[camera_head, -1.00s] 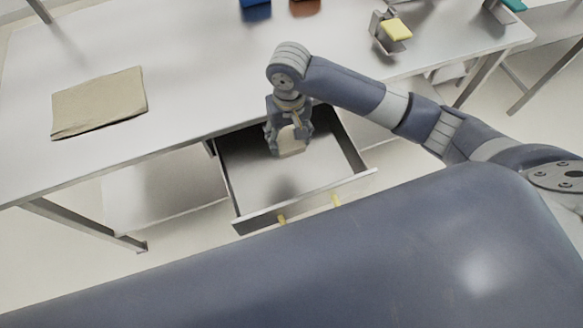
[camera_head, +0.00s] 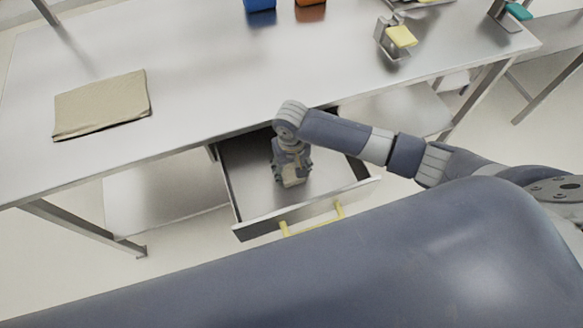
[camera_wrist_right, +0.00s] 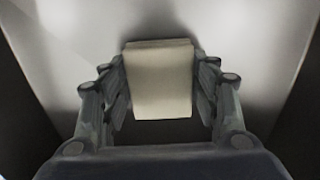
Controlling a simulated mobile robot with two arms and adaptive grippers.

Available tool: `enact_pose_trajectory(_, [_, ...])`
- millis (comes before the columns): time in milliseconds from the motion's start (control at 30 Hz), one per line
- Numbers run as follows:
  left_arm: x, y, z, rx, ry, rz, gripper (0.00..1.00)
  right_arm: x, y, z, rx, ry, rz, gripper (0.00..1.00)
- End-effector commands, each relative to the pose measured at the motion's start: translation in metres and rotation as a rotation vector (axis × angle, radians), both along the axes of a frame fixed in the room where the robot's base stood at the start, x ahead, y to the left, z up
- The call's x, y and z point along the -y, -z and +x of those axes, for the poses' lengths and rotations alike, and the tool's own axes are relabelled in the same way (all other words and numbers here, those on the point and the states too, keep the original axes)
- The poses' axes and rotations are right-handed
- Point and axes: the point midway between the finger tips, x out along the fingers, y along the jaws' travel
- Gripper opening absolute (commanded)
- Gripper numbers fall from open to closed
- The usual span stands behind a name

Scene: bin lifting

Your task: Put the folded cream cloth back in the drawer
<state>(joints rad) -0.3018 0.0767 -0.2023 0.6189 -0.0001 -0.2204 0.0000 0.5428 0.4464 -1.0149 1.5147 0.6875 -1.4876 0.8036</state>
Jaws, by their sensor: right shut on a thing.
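The folded cream cloth (camera_wrist_right: 160,82) is a small pale block between the fingers of my right gripper (camera_wrist_right: 160,100) in the right wrist view. In the head view my right gripper (camera_head: 291,178) points down inside the open drawer (camera_head: 240,200), with a bit of the cream cloth (camera_head: 293,183) showing at its fingertips. The gripper is shut on the cloth. I cannot tell whether the cloth touches the drawer floor. The drawer is pulled out under the table, with a yellow handle (camera_head: 312,224) on its front. My left gripper is not in view.
A larger tan folded cloth (camera_head: 102,104) lies on the left of the metal table (camera_head: 200,75). A blue bin (camera_head: 260,5) and an orange-brown one (camera_head: 310,3) are at the back. A metal holder with a yellow block (camera_head: 401,37) stands at the right.

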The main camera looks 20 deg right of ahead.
Motion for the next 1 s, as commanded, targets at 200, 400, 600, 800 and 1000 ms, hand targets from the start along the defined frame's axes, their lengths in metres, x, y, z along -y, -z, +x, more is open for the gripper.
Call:
enact_pose_trajectory(200, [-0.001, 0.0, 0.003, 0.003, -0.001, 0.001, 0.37, 0.0, 0.001, 0.0, 0.0, 0.0, 0.001, 0.34])
enact_pose_trajectory(400, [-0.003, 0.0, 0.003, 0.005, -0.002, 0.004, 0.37, 0.0, 0.003, 0.0, 0.0, 0.0, 0.001, 0.76])
enact_pose_trajectory(600, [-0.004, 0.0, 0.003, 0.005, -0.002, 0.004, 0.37, 0.0, 0.003, 0.0, 0.0, 0.0, 0.001, 0.76])
enact_pose_trajectory(800, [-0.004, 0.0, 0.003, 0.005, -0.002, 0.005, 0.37, 0.0, 0.0, 0.0, 0.001, 0.0, 0.001, 0.76])
enact_pose_trajectory(1000, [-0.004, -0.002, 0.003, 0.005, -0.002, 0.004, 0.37, -0.001, -0.029, 0.001, 0.002, -0.001, 0.003, 0.76])
